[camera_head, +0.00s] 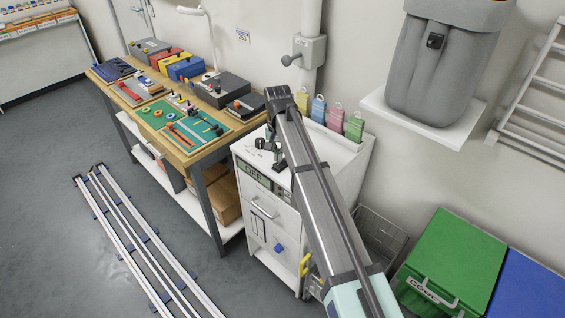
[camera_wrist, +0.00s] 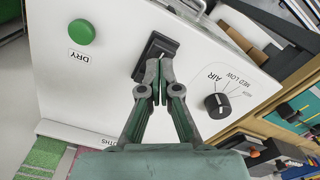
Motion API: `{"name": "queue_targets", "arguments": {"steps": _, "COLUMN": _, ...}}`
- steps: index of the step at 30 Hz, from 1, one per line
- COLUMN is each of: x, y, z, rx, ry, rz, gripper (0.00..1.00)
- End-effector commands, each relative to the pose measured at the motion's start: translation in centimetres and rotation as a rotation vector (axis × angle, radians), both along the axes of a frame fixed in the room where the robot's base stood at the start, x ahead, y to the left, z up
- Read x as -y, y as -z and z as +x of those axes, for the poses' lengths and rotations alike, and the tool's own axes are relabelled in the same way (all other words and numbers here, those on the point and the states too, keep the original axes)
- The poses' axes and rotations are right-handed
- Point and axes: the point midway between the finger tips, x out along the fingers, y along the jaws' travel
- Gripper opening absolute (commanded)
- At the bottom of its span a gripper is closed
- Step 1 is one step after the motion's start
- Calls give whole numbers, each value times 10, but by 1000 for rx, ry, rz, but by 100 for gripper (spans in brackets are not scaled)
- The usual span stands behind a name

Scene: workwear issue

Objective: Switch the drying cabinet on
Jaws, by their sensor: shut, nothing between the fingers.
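The drying cabinet is the white unit (camera_head: 284,222) in the middle of the head view, with a dark display (camera_head: 253,173) on its front that appears to read OFF. In the wrist view its white sloping panel (camera_wrist: 105,90) carries a black rocker switch (camera_wrist: 157,50), a green button (camera_wrist: 82,32) marked DRY and a black AIR knob (camera_wrist: 217,105). My gripper (camera_wrist: 154,68) is shut and empty, with its fingertips at the lower part of the rocker switch, partly covering it. I cannot tell whether they touch. In the head view my arm hides part of the cabinet top.
A workbench (camera_head: 192,137) with tools and coloured boxes stands left of the cabinet. A green bin (camera_head: 455,262) and a blue bin (camera_head: 525,290) are at right. Metal rails (camera_head: 135,240) lie on the floor at left.

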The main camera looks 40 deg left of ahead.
Motion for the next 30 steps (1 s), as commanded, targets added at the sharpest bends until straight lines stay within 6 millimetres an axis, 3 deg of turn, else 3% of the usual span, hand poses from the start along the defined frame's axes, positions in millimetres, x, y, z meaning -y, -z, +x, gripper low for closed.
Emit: {"name": "queue_targets", "arguments": {"steps": 30, "x": 0, "y": 12, "z": 0, "rx": 0, "ry": 0, "rz": 0, "gripper": 0}}
